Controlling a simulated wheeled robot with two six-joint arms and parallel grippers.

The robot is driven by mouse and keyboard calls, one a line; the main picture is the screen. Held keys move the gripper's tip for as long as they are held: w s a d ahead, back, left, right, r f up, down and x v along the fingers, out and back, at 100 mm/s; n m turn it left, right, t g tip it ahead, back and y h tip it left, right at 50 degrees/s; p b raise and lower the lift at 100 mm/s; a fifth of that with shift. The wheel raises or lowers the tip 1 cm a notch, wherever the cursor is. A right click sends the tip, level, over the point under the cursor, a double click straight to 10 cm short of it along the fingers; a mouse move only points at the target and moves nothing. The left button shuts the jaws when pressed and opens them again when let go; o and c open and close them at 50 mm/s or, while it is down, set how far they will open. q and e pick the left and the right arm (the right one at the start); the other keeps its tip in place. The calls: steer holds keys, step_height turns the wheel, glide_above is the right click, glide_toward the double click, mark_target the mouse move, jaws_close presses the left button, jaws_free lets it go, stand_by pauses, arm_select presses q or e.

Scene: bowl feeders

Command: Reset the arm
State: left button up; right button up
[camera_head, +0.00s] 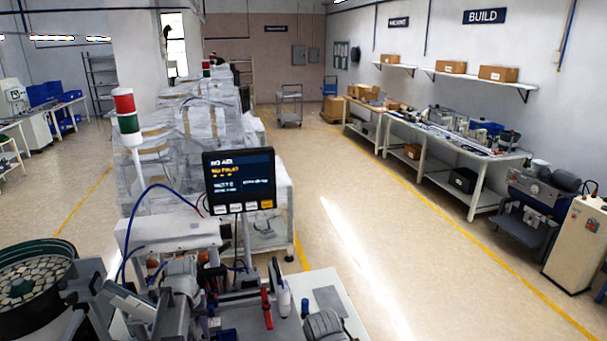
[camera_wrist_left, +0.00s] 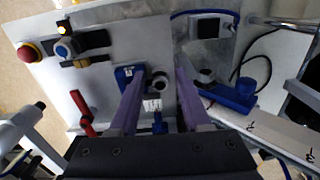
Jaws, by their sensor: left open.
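My left arm reaches in from the lower left in the head view, and its left gripper (camera_head: 208,292) is over the machine's worktop, partly lost among the fittings there. In the left wrist view, the left gripper (camera_wrist_left: 160,88) has two purple fingers spread apart with nothing held between them. I cannot tell how high the fingers are above these.
A bowl feeder (camera_head: 40,268) full of pale parts stands at lower left. A display (camera_head: 240,181) rises behind the worktop (camera_head: 340,287). A red-handled clamp (camera_head: 267,309) stands on it. In the wrist view are a red stop button (camera_wrist_left: 28,52) and a blue cylinder (camera_wrist_left: 240,93).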

arm_select(q)
steer(key=s+d+f+m+b, duration=0.2)
steer(key=s+d+f+b, duration=0.3)
steer(key=d, duration=0.2)
steer(key=s+d+f+m+b, duration=0.2)
steer(key=s+d+f+b, duration=0.3)
steer(key=d, duration=0.3)
steer(key=s+d+f+m+y+b, duration=0.1)
steer(key=s+d+f+m+b, duration=0.1)
steer(key=s+d+f+b, duration=0.3)
steer(key=d+f+b, duration=0.1)
steer(key=d+f, duration=0.1)
steer(key=d, duration=0.1)
steer(key=shift+d, duration=0.15)
